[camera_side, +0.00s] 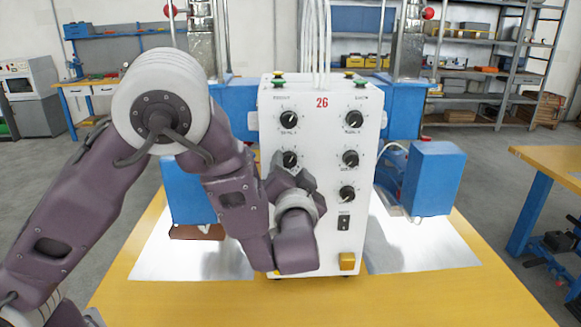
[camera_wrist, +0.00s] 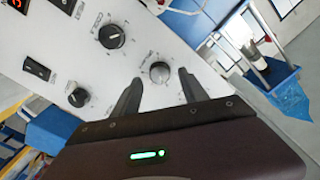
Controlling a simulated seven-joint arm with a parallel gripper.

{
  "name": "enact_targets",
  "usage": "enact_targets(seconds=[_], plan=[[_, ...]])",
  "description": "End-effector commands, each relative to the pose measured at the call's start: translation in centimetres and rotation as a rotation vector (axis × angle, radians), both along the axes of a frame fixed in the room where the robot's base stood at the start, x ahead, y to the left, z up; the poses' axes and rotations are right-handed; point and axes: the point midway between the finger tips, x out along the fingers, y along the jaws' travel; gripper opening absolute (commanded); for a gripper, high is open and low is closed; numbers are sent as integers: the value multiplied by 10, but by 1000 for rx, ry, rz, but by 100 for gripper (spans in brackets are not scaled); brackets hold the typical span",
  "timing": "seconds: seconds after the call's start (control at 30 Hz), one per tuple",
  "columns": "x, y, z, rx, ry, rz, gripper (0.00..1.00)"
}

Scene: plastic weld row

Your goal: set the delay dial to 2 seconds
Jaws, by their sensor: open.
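A white control box (camera_side: 321,95) marked 26 stands on the yellow table, with several black dials on its front. My gripper (camera_side: 291,173) is in front of the middle left dial (camera_side: 289,158). The dial's pointer setting is unclear. My arm hides the lower left of the panel.
Other dials are at upper left (camera_side: 288,119), upper right (camera_side: 354,118), middle right (camera_side: 350,158) and lower right (camera_side: 347,193). Below are a black switch (camera_side: 343,222) and a yellow button (camera_side: 347,261). A blue block (camera_side: 433,178) stands to the right.

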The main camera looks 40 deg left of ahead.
Motion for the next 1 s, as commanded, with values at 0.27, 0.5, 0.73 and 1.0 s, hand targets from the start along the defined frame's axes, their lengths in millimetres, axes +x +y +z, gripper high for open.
enact_targets(seconds=[0.27, 0.5, 0.73, 1.0], plan=[[8, 7, 0, -2, 0, -2, 51], [7, 7, 0, -2, 0, -2, 18], [7, 7, 0, -3, -1, -2, 0], [7, 7, 0, -52, -49, -1, 0]])
